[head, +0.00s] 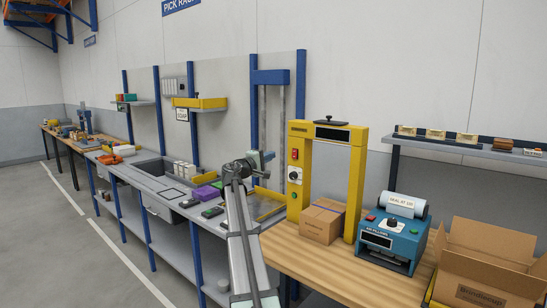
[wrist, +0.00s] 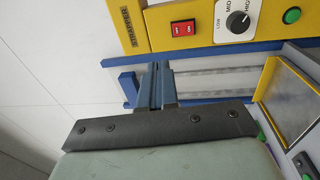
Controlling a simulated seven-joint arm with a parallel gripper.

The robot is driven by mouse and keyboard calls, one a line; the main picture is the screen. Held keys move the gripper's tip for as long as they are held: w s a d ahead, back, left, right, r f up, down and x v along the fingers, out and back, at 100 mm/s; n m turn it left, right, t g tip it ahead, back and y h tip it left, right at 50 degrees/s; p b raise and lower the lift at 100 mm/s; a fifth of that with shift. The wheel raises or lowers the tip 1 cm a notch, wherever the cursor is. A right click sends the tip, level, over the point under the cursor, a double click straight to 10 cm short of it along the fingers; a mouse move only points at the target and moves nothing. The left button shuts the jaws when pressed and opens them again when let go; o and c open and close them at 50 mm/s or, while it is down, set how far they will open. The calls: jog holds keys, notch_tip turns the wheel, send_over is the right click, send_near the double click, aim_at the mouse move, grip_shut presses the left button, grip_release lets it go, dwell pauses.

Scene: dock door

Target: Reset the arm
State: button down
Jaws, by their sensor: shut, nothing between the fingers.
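My arm rises from the bottom of the head view and reaches over the grey workbench (head: 170,187). My gripper (head: 268,157) is at its far end, above the bench and left of the yellow strapping machine (head: 298,165). In the wrist view the two blue-grey fingers of my gripper (wrist: 154,84) are together, with nothing between them. The fingers point toward the blue frame and wall, apart from the strapper's panel (wrist: 215,25) as far as I can tell.
A cardboard box (head: 322,221) sits under the strapper's arch on the wooden table (head: 310,262). A blue air-pillow machine (head: 392,238) and an open carton (head: 490,262) stand to the right. A blue upright frame (head: 254,105) is behind my gripper. A purple item (head: 206,193) lies on the bench.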

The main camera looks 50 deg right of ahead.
dwell(0.8)
